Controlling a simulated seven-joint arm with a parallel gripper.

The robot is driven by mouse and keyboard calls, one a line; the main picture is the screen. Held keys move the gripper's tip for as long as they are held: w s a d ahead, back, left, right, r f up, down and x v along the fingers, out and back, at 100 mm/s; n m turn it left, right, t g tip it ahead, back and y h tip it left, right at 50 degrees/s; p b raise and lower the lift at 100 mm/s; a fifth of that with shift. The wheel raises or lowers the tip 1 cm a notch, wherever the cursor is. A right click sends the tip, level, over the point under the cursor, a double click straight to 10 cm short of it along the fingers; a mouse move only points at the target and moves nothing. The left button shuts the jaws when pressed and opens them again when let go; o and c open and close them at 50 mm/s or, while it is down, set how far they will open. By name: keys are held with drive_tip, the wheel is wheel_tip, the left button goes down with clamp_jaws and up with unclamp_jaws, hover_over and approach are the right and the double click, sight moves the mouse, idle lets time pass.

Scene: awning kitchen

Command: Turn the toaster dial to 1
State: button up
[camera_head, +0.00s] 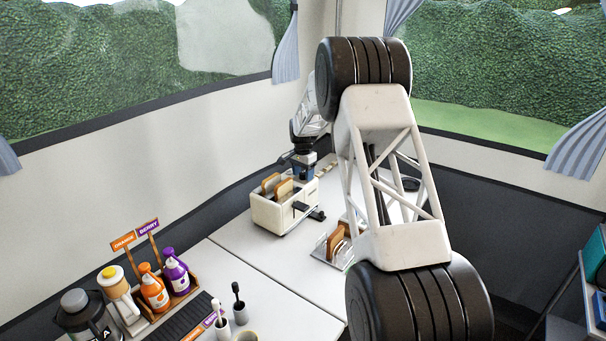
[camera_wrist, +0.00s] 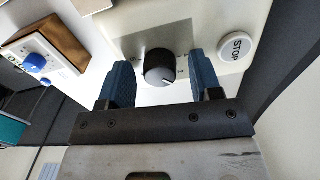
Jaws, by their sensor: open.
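The cream toaster (camera_head: 272,216) stands on the white counter with slices of bread in its slots. In the wrist view its black round dial (camera_wrist: 160,66) sits on a grey panel, its white pointer mark turned toward the lower right, near a label that looks like 2. Other labels are too small or hidden to read surely. My gripper (camera_wrist: 160,60) is open, with one blue finger on each side of the dial and a visible gap on both sides. In the head view my gripper (camera_head: 303,165) is at the toaster's far end, and the dial is hidden.
A white STOP button (camera_wrist: 236,48) is just right of the right finger. A rack with bread (camera_head: 338,245) stands right of the toaster. A crate with orange and purple bottles (camera_head: 165,288) is front left. Bare counter (camera_head: 235,240) lies between.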

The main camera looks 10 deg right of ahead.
drive_tip(key=shift+c, duration=0.4)
drive_tip(key=c, duration=0.9)
drive_tip(key=shift+o, duration=0.2)
drive_tip(key=shift+n, duration=0.4)
drive_tip(key=n, duration=0.9)
drive_tip(key=o, duration=0.9)
